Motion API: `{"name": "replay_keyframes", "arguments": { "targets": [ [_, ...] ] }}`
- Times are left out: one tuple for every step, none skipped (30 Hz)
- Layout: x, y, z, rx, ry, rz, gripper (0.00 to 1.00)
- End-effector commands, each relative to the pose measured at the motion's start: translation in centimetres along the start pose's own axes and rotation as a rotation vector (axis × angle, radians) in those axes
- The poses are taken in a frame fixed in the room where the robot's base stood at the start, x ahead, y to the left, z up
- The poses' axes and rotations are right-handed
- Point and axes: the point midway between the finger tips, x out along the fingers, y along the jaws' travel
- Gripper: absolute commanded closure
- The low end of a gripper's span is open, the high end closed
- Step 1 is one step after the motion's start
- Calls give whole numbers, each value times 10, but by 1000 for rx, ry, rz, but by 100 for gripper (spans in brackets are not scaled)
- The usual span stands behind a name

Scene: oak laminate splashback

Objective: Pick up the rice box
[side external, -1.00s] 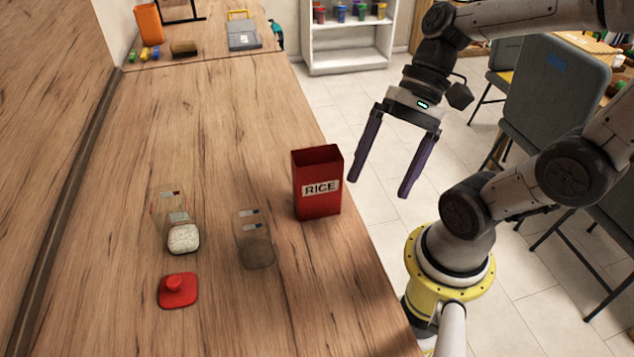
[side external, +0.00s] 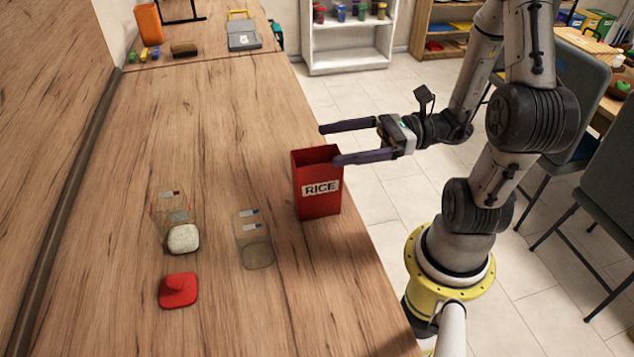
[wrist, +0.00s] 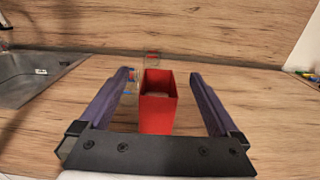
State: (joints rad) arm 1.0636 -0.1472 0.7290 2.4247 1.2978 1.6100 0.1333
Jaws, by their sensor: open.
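The red rice box (side external: 317,190) stands upright near the front edge of the wooden counter, with an open top and a white RICE label. My gripper (side external: 328,144) is open and level, at about the height of the box's top. In the side view its near finger overlaps the box's upper right edge; I cannot tell whether they touch. In the wrist view the box (wrist: 157,112) stands ahead, between the lines of the two spread purple fingers (wrist: 160,75), with a gap on each side.
Two clear containers (side external: 253,240) (side external: 170,215) stand left of the box, one beside a white lump (side external: 183,239). A red lid (side external: 178,290) lies nearer the camera. A sink (wrist: 35,75) shows at left in the wrist view.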

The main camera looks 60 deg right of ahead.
Motion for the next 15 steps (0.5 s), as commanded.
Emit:
{"name": "replay_keyframes", "arguments": {
  "targets": [
    [0, 0, -15, 13, -2, 1, 3],
    [0, 0, -22, 11, -1, 1, 3],
    [0, 0, -32, 11, -2, 2, 3],
    [0, 0, -40, 10, -1, 2, 3],
    [0, 0, -47, 10, 0, 2, 3],
    [0, 1, -54, 8, -1, 2, 3],
    [0, 0, -60, 5, 0, 2, 3],
    [0, 0, -64, 4, 0, 2, 3],
    [0, 0, -69, 2, 1, 2, 3],
    [0, 0, -71, 1, 2, 2, 3],
    [1, 0, -73, 0, 2, 3, 3],
    [2, 0, -74, -1, 2, 4, 3],
    [4, 0, -75, -2, 2, 5, 3],
    [5, 1, -75, -2, 2, 6, 3],
    [8, 1, -75, -3, 2, 7, 3]
  ]
}}
